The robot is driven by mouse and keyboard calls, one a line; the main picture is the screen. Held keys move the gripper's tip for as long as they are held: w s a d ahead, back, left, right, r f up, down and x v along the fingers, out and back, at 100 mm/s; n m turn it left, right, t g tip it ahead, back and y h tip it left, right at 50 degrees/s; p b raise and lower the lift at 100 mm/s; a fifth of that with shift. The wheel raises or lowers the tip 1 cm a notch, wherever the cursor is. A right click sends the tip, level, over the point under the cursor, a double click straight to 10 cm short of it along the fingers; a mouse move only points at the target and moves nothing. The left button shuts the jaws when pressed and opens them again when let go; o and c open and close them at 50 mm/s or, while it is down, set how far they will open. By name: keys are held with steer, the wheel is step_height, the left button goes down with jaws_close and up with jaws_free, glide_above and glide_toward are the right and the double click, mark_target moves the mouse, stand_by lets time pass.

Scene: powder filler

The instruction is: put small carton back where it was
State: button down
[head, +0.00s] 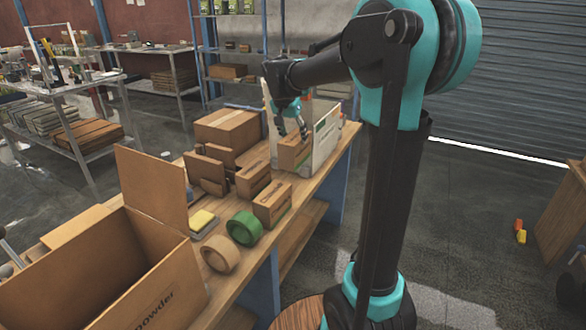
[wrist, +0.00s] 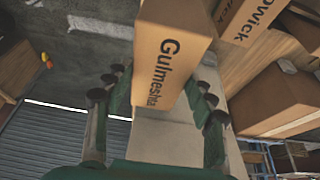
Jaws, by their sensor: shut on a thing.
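The small carton (head: 293,155) is brown and hangs at the far end of the workbench, in front of a white open-topped bin. My gripper (head: 292,132) reaches down from above and is shut on it. In the wrist view, the carton (wrist: 172,50) shows the printed word "Gulmesha" and lies between the two fingers of my gripper (wrist: 158,98). Its far end runs out of the top of that view. I cannot tell whether its underside touches the bench or the bin.
The white bin (head: 328,140) stands at the bench's far end. Beside it are a large brown carton (head: 228,128), several small cartons, green tape (head: 245,228) and tan tape (head: 220,254). An open powder box (head: 150,285) is at the near left. Floor right of my arm is mostly clear.

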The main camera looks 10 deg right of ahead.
mark_target(288, 144)
step_height(288, 144, down, 12)
steer(key=shift+f, duration=0.1)
stand_by(0.4)
steer(key=c, duration=0.6)
jaws_free()
steer(key=shift+o, duration=0.2)
steer(key=v, duration=1.1)
steer(key=shift+s+r, duration=0.1)
steer(key=shift+r, duration=0.25)
steer(key=shift+s+d+f, duration=0.1)
steer(key=shift+s, duration=0.25)
steer(key=s+d+f+n+y, duration=0.1)
steer(key=s+d+f+n, duration=0.2)
steer(key=s+f, duration=0.6)
steer(key=s+d+f+n+y, duration=0.1)
steer(key=s+d+f+n, duration=0.3)
steer(key=s+f, duration=0.6)
steer(key=s, duration=0.6)
steer(key=shift+s+t+y, duration=0.3)
steer(key=shift+s+y, duration=0.05)
steer(key=shift+y, duration=0.05)
